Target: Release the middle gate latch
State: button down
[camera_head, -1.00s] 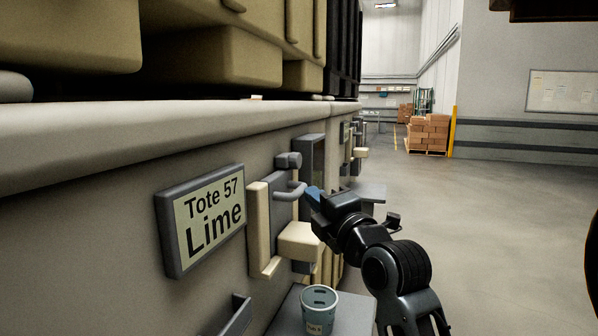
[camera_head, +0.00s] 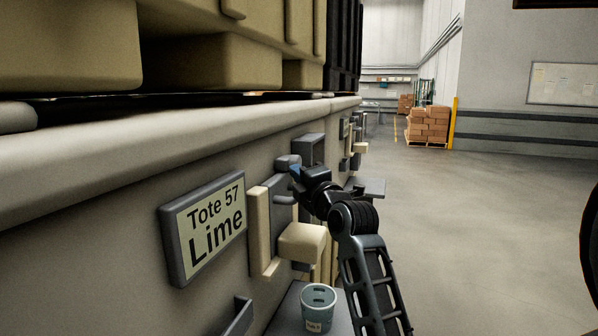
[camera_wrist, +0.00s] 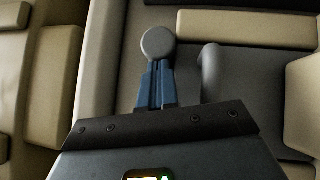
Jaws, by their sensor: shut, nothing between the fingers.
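The latch beside the "Tote 57 Lime" sign (camera_head: 203,226) has a round grey knob (camera_head: 288,161) above a grey curved handle (camera_head: 284,199) on a grey plate. In the wrist view the knob (camera_wrist: 158,43) is at the top centre and the curved handle (camera_wrist: 210,72) stands to its right. My gripper (camera_head: 295,178) is just below the knob, close to the plate. In the wrist view my blue fingers (camera_wrist: 157,85) are together with nothing between them. Their tips are at the knob's lower edge; I cannot tell whether they touch it.
A cream block (camera_head: 302,243) juts out below the latch. A blue-grey cup (camera_head: 318,306) stands on a grey shelf (camera_head: 285,318) under it. More latch hardware (camera_head: 357,147) shows farther along the wall. The floor (camera_head: 480,220) to the right is clear.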

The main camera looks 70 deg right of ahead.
jog(key=shift+d, duration=0.1)
jog(key=shift+d+f+b, duration=0.1)
jog(key=shift+d+b, duration=0.1)
jog(key=shift+b, duration=0.15)
jog(key=d+b, duration=0.4)
jog(key=d, duration=0.1)
jog(key=shift+w+d+r, duration=0.1)
jog(key=shift+w+r, duration=0.1)
